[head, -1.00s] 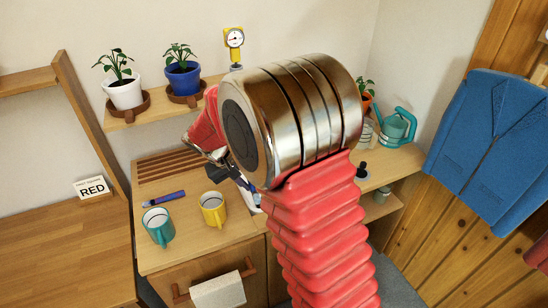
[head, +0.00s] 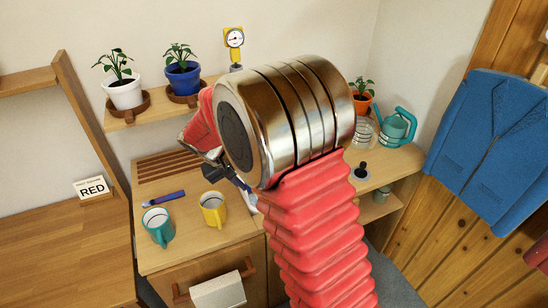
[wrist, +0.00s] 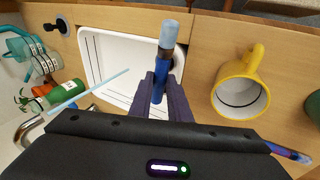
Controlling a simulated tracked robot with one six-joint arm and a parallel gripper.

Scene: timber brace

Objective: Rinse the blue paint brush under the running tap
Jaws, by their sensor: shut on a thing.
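My gripper (wrist: 160,98) is shut on the blue paint brush (wrist: 158,88) in the wrist view. The brush's pale tip points away from the fingers, over the white sink basin's (wrist: 105,30) right edge. A thin pale-blue water stream (wrist: 90,92) runs to the left of the brush, apart from it. The chrome tap (wrist: 28,130) shows at the lower left of the wrist view. In the head view my arm hides the sink and most of the gripper.
A yellow mug (head: 213,208) and a teal mug (head: 158,226) stand on the counter left of my arm. A second brush (head: 163,199) lies behind them. A teal watering can (head: 397,128), a glass jar (head: 365,132) and an orange plant pot (head: 361,103) stand at the right.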

